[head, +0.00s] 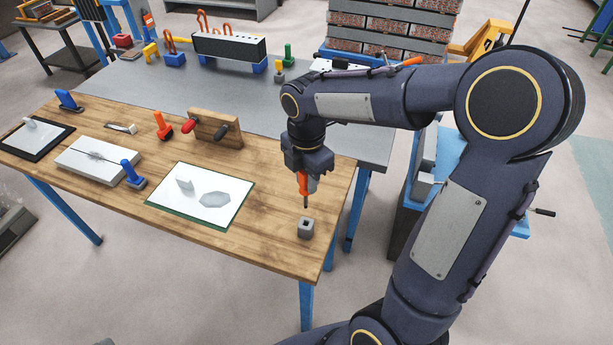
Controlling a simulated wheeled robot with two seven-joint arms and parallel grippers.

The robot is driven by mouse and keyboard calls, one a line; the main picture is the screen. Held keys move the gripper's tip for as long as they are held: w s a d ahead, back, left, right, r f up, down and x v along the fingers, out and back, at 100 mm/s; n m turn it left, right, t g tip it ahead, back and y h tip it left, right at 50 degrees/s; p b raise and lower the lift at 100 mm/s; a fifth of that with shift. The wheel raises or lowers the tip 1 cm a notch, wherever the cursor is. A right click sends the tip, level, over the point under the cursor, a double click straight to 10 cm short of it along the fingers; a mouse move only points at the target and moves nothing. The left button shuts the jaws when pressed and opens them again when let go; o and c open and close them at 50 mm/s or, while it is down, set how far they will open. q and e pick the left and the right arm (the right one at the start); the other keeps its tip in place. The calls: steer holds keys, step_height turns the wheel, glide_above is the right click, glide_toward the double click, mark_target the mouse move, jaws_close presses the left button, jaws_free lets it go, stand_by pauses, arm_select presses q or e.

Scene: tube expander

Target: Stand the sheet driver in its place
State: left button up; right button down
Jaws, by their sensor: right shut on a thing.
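My right gripper (308,171) is shut on the orange handle of a driver (303,188), which I take to be the sheet driver. The driver hangs upright with its dark shaft pointing down. Its tip is just above or at the small grey block (306,233) with a dark square hole, near the right front corner of the wooden table. The upper part of the handle is hidden by the gripper. My left gripper is not in view.
On the wooden table (265,240) lie a white sheet (172,197) with a grey shape, a pale slab (80,160) and a dark-framed panel (55,138). The wood around the grey block is clear.

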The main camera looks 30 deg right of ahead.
mark_target(307, 195)
steer(key=shift+f+b, duration=2.1)
steer(key=shift+f, duration=0.75)
steer(key=shift+f, duration=0.15)
steer(key=shift+f, duration=0.5)
steer(key=shift+f, duration=2.2)
stand_by(0.4)
jaws_free()
stand_by(0.9)
